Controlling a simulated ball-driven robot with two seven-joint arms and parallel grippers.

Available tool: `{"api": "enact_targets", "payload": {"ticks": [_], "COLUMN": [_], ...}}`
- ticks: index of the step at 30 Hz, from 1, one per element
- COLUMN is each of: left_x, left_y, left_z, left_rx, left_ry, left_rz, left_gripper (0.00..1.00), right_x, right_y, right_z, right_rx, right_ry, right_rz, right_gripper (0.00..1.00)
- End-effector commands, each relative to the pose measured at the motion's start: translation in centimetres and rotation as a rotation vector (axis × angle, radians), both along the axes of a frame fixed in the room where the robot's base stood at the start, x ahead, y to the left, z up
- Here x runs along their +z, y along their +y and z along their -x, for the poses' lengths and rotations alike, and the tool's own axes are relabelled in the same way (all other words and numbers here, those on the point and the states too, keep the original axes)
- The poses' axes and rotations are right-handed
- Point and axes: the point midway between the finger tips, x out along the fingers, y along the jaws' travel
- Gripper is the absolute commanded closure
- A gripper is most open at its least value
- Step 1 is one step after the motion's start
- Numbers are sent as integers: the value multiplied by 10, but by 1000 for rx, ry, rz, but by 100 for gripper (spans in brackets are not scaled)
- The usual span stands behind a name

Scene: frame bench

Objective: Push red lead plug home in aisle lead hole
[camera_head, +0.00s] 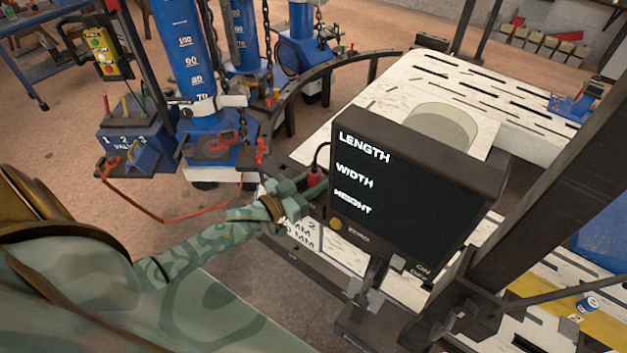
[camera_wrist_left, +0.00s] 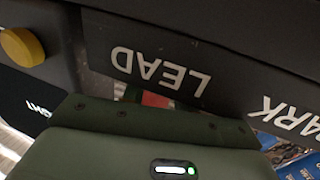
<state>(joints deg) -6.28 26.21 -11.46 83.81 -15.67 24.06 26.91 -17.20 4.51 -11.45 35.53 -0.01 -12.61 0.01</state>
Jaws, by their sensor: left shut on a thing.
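The red lead plug (camera_head: 315,176) is at the left side of the black display box (camera_head: 415,185) in the head view, with a dark cable arching above it. My left gripper (camera_head: 312,187) reaches in from the left and is shut on the plug. In the left wrist view, a small red patch of the plug (camera_wrist_left: 152,98) shows beyond the dark green gripper (camera_wrist_left: 150,118), close to a dark panel (camera_wrist_left: 190,40) marked LEAD. The lead hole is hidden, so I cannot tell how deep the plug sits. My right gripper is not in view.
A yellow knob (camera_head: 336,223) sits on the box below the plug and also shows in the left wrist view (camera_wrist_left: 22,47). Blue jack columns (camera_head: 187,60) and a blue battery box (camera_head: 135,145) with a red cable stand to the left. A dark post rises at the right.

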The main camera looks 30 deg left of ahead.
Motion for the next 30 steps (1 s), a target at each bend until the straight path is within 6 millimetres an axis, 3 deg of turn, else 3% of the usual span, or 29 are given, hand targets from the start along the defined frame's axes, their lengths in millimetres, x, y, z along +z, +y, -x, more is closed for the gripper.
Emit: {"api": "enact_targets", "payload": {"ticks": [1,3,17,23,30], "left_x": [0,0,0,-2,-2], "left_y": [0,0,1,13,35], "left_z": [0,0,4,37,100], "left_rx": [0,0,0,0,0], "left_ry": [-1,-1,1,5,5], "left_rz": [0,0,0,-1,-1], "left_gripper": [62,45,45,45,45], "right_x": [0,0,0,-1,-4], "right_y": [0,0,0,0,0], "right_z": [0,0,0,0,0], "right_rx": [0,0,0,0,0], "right_ry": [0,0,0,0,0], "right_rz": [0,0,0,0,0], "right_gripper": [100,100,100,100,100]}}
